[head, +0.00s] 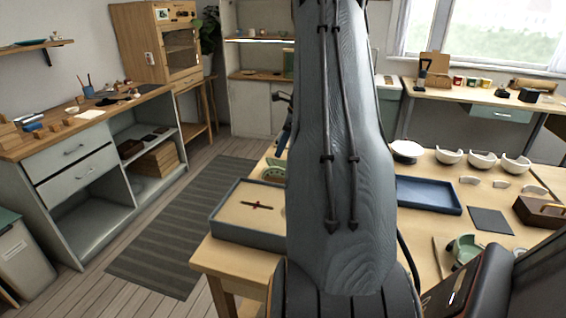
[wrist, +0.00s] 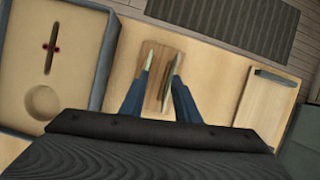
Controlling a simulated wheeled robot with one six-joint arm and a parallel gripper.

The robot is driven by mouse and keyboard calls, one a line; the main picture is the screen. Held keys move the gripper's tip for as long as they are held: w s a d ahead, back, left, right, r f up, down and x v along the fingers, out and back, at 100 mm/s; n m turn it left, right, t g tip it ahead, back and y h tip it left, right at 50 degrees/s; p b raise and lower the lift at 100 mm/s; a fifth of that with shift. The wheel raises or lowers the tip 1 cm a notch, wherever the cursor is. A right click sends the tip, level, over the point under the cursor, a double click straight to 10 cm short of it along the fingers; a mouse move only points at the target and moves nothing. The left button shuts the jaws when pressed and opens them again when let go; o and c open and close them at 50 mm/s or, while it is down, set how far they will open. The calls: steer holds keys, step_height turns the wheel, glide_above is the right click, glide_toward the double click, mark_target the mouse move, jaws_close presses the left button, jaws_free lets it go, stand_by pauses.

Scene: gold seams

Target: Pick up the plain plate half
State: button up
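In the wrist view, the two blue fingers of my gripper (wrist: 163,64) are apart, with pale tips, above a brown slatted wooden block (wrist: 155,78) on the table. A thin grey-green shape (wrist: 170,88) lies along the inner side of the right finger. It could be the plain plate half seen edge-on, but I cannot tell for sure, nor whether the finger touches it. Nothing is clearly clamped between the fingers. In the head view my own arm hides the gripper and the wooden block.
A grey-rimmed tray (wrist: 103,65) with a dark stick and round hollow is left of my gripper; the head view shows it too (head: 228,234). A wooden box (wrist: 289,90) is at right. A blue tray (head: 428,194), white bowls (head: 482,160) and a dark mat (head: 491,221) lie right of my arm.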

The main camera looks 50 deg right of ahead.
mark_target(283, 161)
steer(key=d, duration=0.1)
steer(key=d+m, duration=0.1)
steer(key=d, duration=0.1)
steer(key=shift+s+d+f, duration=0.15)
steer(key=shift+s+d, duration=0.05)
steer(key=shift+s, duration=0.2)
steer(key=shift+m, duration=0.3)
steer(key=p+x, duration=0.1)
steer(key=x, duration=0.1)
steer(key=p+x, duration=0.1)
steer(key=x, duration=0.1)
steer(key=p+x, duration=0.1)
steer(key=x, duration=0.2)
steer(key=shift+d, duration=0.25)
steer(key=shift+f, duration=0.3)
steer(key=shift+w+f, duration=0.1)
steer(key=shift+f, duration=0.15)
jaws_close()
